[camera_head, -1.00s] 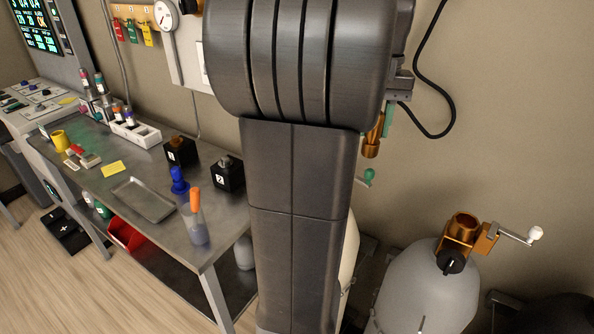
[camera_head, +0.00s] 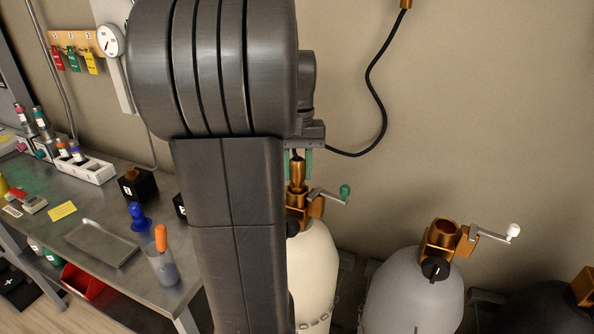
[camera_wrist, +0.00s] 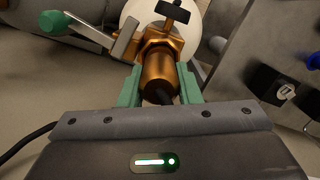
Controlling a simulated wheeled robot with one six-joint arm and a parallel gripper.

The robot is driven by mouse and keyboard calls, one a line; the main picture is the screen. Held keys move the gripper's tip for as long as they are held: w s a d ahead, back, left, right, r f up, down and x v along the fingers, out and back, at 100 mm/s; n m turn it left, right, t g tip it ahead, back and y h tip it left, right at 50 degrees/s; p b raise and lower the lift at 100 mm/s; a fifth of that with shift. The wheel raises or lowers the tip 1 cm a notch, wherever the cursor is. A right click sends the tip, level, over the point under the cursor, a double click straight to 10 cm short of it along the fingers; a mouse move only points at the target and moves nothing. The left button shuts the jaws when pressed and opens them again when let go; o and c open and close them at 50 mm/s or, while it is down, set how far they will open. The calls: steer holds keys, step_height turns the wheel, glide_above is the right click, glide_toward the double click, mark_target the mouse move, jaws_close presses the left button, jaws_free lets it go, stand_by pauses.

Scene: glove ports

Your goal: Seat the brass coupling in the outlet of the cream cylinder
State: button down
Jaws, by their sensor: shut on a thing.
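The brass coupling (camera_head: 298,174) is held upright between the green fingers of my gripper (camera_head: 298,166). The wrist view shows the coupling (camera_wrist: 160,78) between both fingers (camera_wrist: 160,90), with a black hose at its near end. The cream cylinder (camera_head: 314,262) stands below, partly hidden by my arm. Its brass outlet (camera_head: 296,198) is directly under the coupling, and the two look in line. The coupling's lower end is at the outlet's rim; I cannot tell how far inside it is. The valve's lever has a green knob (camera_head: 345,191).
A grey cylinder (camera_head: 412,296) with a brass valve and white-knobbed lever stands to the right. A dark cylinder (camera_head: 535,309) is at the far right. The metal bench (camera_head: 120,268) with a tray and bottles is at left. The black hose (camera_head: 374,85) hangs along the wall.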

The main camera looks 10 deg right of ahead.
steer(key=shift+f, duration=0.4)
steer(key=shift+f, duration=0.1)
steer(key=c, duration=1.1)
jaws_free()
steer(key=shift+o, duration=0.2)
step_height(320, 180, up, 12)
steer(key=w, duration=0.1)
steer(key=shift+w, duration=0.2)
steer(key=shift+d, duration=0.1)
steer(key=f, duration=0.4)
steer(key=s+f, duration=0.1)
steer(key=f, duration=0.7)
steer(key=shift+s, duration=0.2)
step_height(320, 180, up, 3)
steer(key=shift+f, duration=0.2)
steer(key=shift+r, duration=0.6)
